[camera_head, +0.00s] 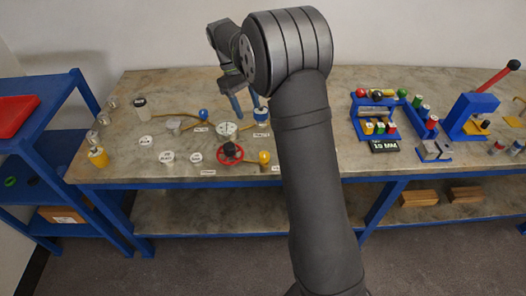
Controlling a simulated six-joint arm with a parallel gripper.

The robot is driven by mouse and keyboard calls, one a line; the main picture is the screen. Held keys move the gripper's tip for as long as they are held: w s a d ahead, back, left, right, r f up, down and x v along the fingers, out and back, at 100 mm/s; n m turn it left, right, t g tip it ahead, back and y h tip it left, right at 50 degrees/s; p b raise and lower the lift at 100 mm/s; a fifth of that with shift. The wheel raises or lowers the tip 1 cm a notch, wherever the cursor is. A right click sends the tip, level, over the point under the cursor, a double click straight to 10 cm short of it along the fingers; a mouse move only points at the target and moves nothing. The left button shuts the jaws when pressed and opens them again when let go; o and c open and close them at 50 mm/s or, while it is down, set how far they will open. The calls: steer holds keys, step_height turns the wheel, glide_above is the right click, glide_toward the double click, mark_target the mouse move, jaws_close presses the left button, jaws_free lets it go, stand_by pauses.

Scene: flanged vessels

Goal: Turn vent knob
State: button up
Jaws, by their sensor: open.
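Several knobs stand among labelled fittings on the bench. A blue knob (203,113) is left of a round gauge (227,130). A red handwheel with a black centre (230,152) is in front of the gauge. A yellow knob (264,157) is right of the wheel. The labels are too small to read, so I cannot tell which is the vent knob. My gripper (246,107) is open, pointing down behind and right of the gauge, beside a blue and white part (261,115). My arm hides some of the bench behind it.
The bench (110,178) holds white discs (167,157) and small jars at left. A blue rack (375,120) and a blue press with a red lever (472,115) are at right. A blue shelf (50,130) with a red tray stands at the left edge.

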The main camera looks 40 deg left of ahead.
mark_target(264, 154)
steer(key=x, duration=1.7)
steer(key=shift+d+f, duration=0.1)
steer(key=shift+d, duration=0.05)
steer(key=c, duration=1)
